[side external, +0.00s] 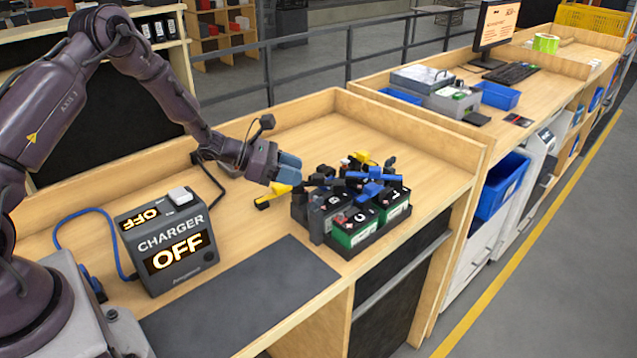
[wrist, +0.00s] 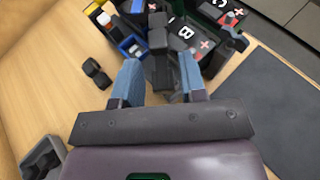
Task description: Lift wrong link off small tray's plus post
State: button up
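Black batteries with green and grey sides stand grouped in a dark tray (side external: 322,229) on the bench. Black, blue and yellow links lie over their tops, including a blue link (side external: 368,189). My gripper (side external: 289,167) is at the left side of the group. In the wrist view its blue fingers (wrist: 160,62) are apart, with a black link (wrist: 158,38) between and ahead of them; a gap shows on each side. Batteries marked with red plus signs (wrist: 205,44) show beyond. I cannot tell which link is the wrong one, and the post under the black link is hidden.
A yellow-handled piece (side external: 273,195) lies left of the batteries. The charger (side external: 168,243), reading OFF, stands left with a blue cable. A dark mat (side external: 245,295) lies in front. A small black piece (wrist: 96,74) lies on bare wood. Raised wooden edges bound the bench.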

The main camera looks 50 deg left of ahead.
aim_at(315, 175)
jog(key=shift+x, duration=2.75)
jog(key=shift+a+f, duration=0.1)
jog(key=shift+f, duration=0.05)
jog(key=c, duration=0.7)
